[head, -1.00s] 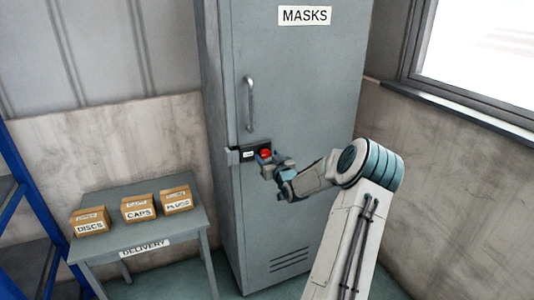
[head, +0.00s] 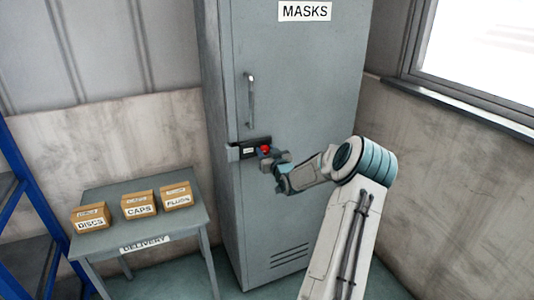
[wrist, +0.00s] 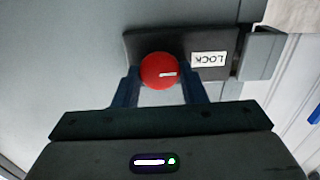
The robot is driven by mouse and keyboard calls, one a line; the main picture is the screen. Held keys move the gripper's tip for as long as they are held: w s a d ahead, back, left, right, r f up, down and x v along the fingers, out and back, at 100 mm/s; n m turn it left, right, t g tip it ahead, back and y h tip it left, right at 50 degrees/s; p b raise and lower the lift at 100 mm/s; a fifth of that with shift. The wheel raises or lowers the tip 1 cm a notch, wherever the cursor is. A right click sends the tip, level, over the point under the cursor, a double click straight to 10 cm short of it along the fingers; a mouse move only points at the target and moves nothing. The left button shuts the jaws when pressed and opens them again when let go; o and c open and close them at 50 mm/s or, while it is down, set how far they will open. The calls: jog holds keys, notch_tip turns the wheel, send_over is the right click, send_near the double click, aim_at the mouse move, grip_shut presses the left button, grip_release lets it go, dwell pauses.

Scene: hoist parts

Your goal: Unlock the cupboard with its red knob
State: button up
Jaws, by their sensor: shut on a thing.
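The grey cupboard (head: 300,90), labelled MASKS, stands upright with its door shut. Its dark lock plate (head: 246,150) is on the door's left side, below the handle (head: 250,100). The red knob (head: 265,149) shows at the plate's right part. In the wrist view the round red knob (wrist: 158,66) sits between the blue fingers of my gripper (wrist: 160,76), which is shut on it. Its white mark lies nearly level, towards the LOCK label (wrist: 208,59), which reads upside down. A grey latch piece (wrist: 260,55) lies past the plate at the door edge.
A grey DELIVERY table (head: 150,220) stands left of the cupboard with boxes marked DISCS (head: 90,218), CAPS (head: 138,205) and PLUGS (head: 176,196). A blue-framed shelf (head: 20,170) is at far left. A window (head: 485,60) is at right.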

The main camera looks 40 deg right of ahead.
jog(key=shift+f+b, duration=0.15)
jog(key=shift+b, duration=0.2)
jog(key=n+b, duration=0.1)
jog(key=b, duration=0.1)
jog(key=n+b, duration=0.1)
jog(key=b, duration=0.2)
jog(key=shift+a+f+n, duration=0.1)
jog(key=shift+f+n, duration=0.15)
jog(key=shift+n, duration=0.05)
jog(key=n+b, duration=0.5)
jog(key=b, duration=0.4)
jog(key=shift+a+b, duration=0.1)
jog(key=shift+b, duration=0.2)
jog(key=n+b, duration=0.4)
jog(key=b, duration=0.2)
jog(key=shift+n, duration=0.4)
jog(key=n+b, duration=0.3)
jog(key=shift+r+n+b, duration=0.15)
jog(key=shift+n+b, duration=0.75)
jog(key=shift+n, duration=0.2)
jog(key=o, duration=1)
jog(key=shift+c, duration=0.2)
